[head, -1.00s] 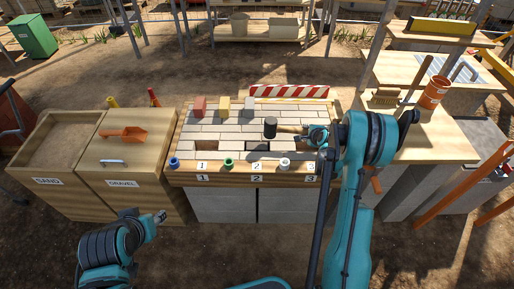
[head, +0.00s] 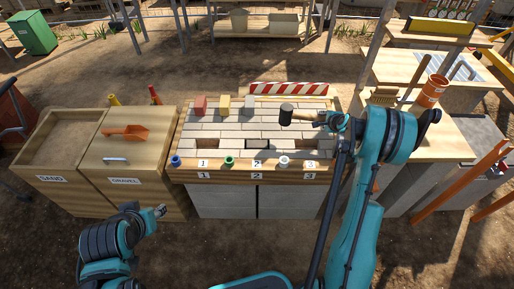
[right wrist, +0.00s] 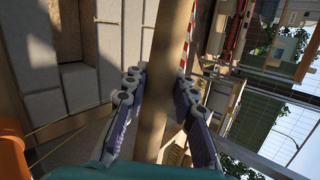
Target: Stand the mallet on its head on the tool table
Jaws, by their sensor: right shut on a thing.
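The mallet has a black head (head: 286,114) and a pale wooden handle (head: 304,115). My right gripper (head: 326,118) is shut on the handle and holds the mallet above the right part of the brick bench, head to the left. In the right wrist view the handle (right wrist: 165,60) runs between the two fingers (right wrist: 158,92); the head is out of that view. The wooden tool table (head: 450,142) stands at the right, partly hidden by my right arm. My left gripper (head: 160,211) hangs empty in front of the gravel bin; its opening is too small to judge.
The brick bench (head: 240,178) has numbered slots, coloured blocks and small cups. A brush (head: 383,97) and an orange bucket (head: 431,92) stand toward the tool table's back. A red-white barrier (head: 288,88) stands behind the bench. The tool table's front top looks clear.

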